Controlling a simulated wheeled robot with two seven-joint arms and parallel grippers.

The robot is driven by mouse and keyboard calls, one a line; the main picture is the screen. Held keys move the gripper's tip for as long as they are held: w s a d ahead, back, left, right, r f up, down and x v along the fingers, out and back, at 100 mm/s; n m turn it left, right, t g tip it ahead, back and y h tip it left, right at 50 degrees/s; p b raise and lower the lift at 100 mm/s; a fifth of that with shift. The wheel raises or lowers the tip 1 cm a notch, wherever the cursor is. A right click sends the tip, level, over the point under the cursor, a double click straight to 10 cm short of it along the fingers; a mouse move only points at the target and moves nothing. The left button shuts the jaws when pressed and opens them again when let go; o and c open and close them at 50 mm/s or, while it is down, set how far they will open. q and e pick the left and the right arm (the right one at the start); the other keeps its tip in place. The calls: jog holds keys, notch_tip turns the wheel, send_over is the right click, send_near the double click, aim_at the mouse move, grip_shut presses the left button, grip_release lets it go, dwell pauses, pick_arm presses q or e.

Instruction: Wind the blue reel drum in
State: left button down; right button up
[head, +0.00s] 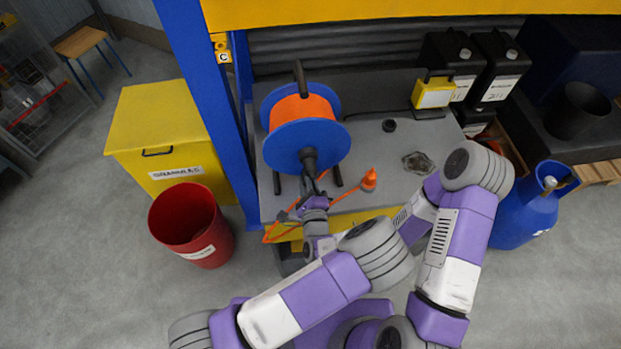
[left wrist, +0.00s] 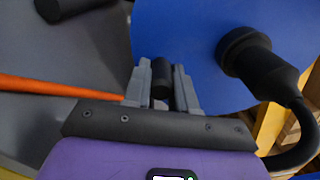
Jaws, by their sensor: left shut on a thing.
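The blue reel drum (head: 325,137), wound with orange cable (head: 297,108), stands on a black frame on the grey bench. A black hub (head: 309,158) sits at the middle of its near face; the hub also shows in the left wrist view (left wrist: 240,48). My left gripper (head: 314,196) is at the drum's lower near side. In the left wrist view its fingers are shut on a short black handle (left wrist: 161,76), with the blue disc close behind. My right gripper is not in view; its arm is folded at the right and partly hidden behind my left arm.
An orange cone-shaped piece (head: 369,180) and a loose orange cable lie by the drum on the bench (head: 385,150). A blue post (head: 200,75) rises on the left. A red bin (head: 192,225), yellow chest (head: 165,140) and blue cylinder (head: 525,205) flank the bench.

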pick_arm(q)
jog(key=shift+s+f, duration=0.1)
jog(key=shift+f, duration=0.1)
jog(key=c, duration=1.1)
grip_release()
jog(key=shift+o, duration=0.9)
jog(key=shift+r, duration=0.1)
